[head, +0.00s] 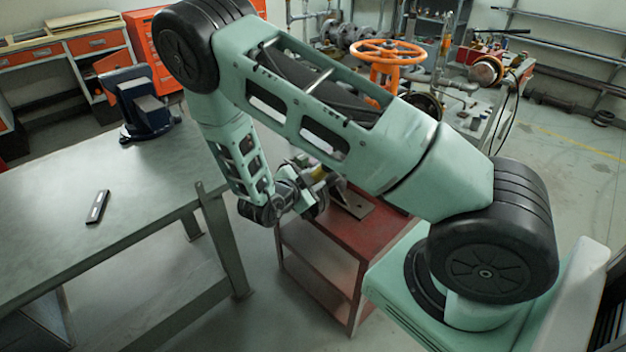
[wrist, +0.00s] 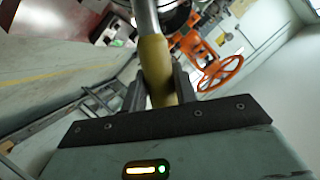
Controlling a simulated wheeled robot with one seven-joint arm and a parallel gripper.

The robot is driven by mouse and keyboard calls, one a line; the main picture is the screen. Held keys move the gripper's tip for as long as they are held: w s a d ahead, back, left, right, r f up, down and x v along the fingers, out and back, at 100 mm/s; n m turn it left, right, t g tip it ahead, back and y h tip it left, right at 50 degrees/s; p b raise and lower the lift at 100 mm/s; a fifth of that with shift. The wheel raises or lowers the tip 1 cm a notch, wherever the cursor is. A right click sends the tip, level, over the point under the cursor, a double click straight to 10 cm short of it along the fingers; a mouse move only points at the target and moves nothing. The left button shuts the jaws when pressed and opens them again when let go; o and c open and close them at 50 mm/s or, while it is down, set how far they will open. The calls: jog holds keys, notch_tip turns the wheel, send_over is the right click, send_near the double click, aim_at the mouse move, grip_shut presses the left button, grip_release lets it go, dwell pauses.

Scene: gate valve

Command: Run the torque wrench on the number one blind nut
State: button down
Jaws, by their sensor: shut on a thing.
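My gripper (wrist: 157,88) is shut on a tool with a yellow grip (wrist: 153,55) and a grey metal shaft (wrist: 146,16), which looks like the torque wrench. In the head view my gripper (head: 312,190) is over the red cart, partly hidden by my arm, and a bit of the yellow grip shows there. The gate valve with its orange handwheel (head: 373,53) stands behind my arm; the handwheel also shows in the wrist view (wrist: 219,73). A round dark flange (head: 424,104) is partly hidden below it. I cannot make out the number one blind nut.
A red cart (head: 318,272) stands below my gripper. A grey workbench (head: 50,190) at left carries a blue vise (head: 146,112) and a small level (head: 97,206). Orange drawers (head: 150,50) stand behind. Open floor (head: 575,200) lies at right.

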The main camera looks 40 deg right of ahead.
jog(key=shift+a+r, duration=0.1)
jog(key=shift+a, duration=2.2)
